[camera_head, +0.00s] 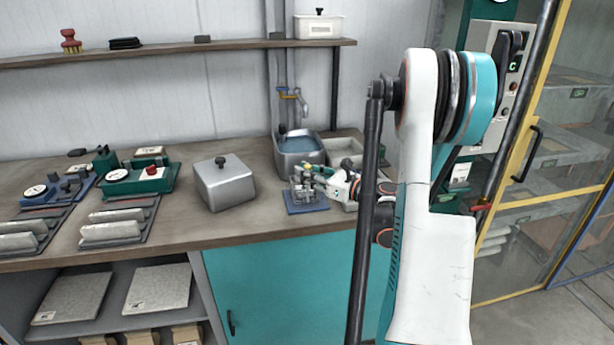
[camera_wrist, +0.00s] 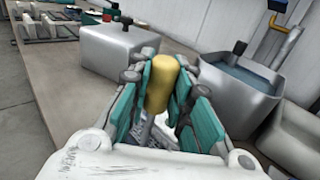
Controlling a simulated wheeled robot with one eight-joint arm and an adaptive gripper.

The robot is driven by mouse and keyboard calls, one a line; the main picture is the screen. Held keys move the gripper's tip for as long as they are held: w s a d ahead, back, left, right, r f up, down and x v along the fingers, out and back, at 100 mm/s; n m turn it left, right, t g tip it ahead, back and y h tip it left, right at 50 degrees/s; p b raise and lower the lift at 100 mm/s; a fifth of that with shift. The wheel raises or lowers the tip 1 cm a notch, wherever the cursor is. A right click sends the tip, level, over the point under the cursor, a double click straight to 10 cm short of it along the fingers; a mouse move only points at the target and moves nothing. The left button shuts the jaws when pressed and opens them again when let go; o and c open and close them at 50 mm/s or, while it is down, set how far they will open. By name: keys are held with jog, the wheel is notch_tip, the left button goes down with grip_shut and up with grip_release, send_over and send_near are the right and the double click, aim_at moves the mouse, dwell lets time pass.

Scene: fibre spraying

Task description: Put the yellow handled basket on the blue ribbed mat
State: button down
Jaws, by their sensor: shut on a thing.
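My gripper (camera_wrist: 160,85) is shut on the yellow handle of the basket (camera_wrist: 159,84), with a green finger on each side of it. In the wrist view most of the basket's body is hidden below the fingers. In the head view the basket (camera_head: 307,190) is a small grey wire-like body at the blue ribbed mat (camera_head: 306,209). The basket stands over the mat, within its outline as far as I see. I cannot tell whether its bottom touches the mat. The gripper reaches in from the right in the head view.
A grey lidded metal box (camera_head: 224,184) stands left of the mat. A water-filled metal basin (camera_head: 299,156) is behind it, with a pale tray (camera_head: 345,149) to the basin's right. Green and blue gauge devices (camera_head: 146,178) stand farther left. Bare bench lies in front of the box.

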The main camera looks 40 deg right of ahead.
jog(key=shift+f, duration=0.1)
jog(key=c, duration=1.5)
grip_release()
jog(key=shift+o, duration=0.2)
jog(key=shift+s, duration=0.15)
jog(key=p+v, duration=0.3)
jog(key=v, duration=0.8)
jog(key=shift+s+d+p, duration=0.2)
jog(key=shift+s+p, duration=0.1)
jog(key=shift+s, duration=0.05)
